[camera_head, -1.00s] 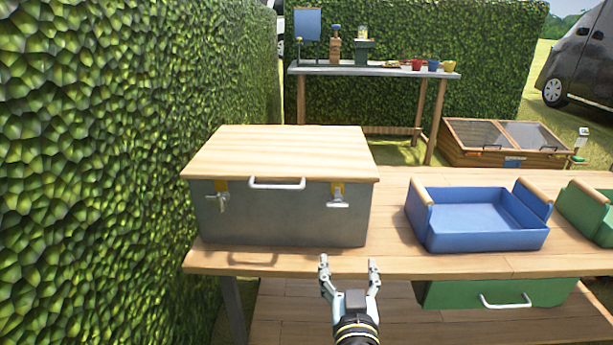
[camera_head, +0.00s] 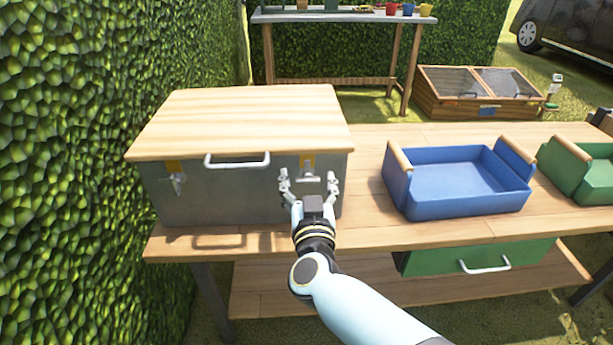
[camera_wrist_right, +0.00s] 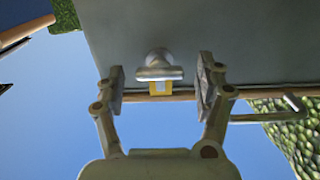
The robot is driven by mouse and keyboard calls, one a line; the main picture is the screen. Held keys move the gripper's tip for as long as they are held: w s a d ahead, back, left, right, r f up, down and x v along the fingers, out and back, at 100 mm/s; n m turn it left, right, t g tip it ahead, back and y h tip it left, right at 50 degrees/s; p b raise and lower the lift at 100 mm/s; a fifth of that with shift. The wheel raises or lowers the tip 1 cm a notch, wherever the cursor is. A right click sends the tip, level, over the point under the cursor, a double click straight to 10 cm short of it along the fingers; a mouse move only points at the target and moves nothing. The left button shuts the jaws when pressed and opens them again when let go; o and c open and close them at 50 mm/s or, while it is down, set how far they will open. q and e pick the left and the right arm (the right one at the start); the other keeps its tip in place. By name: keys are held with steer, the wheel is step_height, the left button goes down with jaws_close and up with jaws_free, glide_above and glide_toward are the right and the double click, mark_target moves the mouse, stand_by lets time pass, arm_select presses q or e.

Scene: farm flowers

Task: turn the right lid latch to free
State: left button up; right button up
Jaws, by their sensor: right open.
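The grey metal box (camera_head: 225,195) stands on the table with its wooden lid (camera_head: 240,118) shut. The right lid latch (camera_head: 308,173) is a metal T-handle on the front, below a yellow plate; its bar looks level. In the right wrist view the latch (camera_wrist_right: 160,73) sits between the two fingers of my right gripper (camera_wrist_right: 161,85), with a gap on each side. In the head view my right gripper (camera_head: 308,182) is open in front of it. The left latch (camera_head: 178,183) has its handle tilted nearer upright. My left gripper is not in view.
A white lid handle (camera_head: 237,161) sticks out left of the right latch. A blue tray (camera_head: 460,205) and a green tray (camera_head: 585,180) stand to the right on the wooden table (camera_head: 365,228). A hedge (camera_head: 70,150) closes off the left side.

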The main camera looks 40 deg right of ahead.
steer(key=shift+r, duration=0.1)
steer(key=c, duration=1.2)
steer(key=shift+o, duration=0.2)
steer(key=shift+r+n+p, duration=0.1)
steer(key=shift+n+p, duration=0.3)
steer(key=shift+p, duration=0.35)
steer(key=n+p, duration=0.4)
steer(key=p, duration=0.1)
steer(key=shift+w+n, duration=0.1)
steer(key=shift+n, duration=0.3)
steer(key=n+p, duration=0.2)
steer(key=shift+a+n, duration=0.1)
steer(key=shift+n, duration=0.3)
steer(key=n+p, duration=0.1)
steer(key=n, duration=0.1)
steer(key=shift+n, duration=0.3)
steer(key=n, duration=0.1)
steer(key=n+p, duration=0.1)
steer(key=n, duration=0.1)
steer(key=shift+f+n, duration=0.3)
steer(key=shift+a+f+n, duration=0.1)
steer(key=shift+n, duration=1.4)
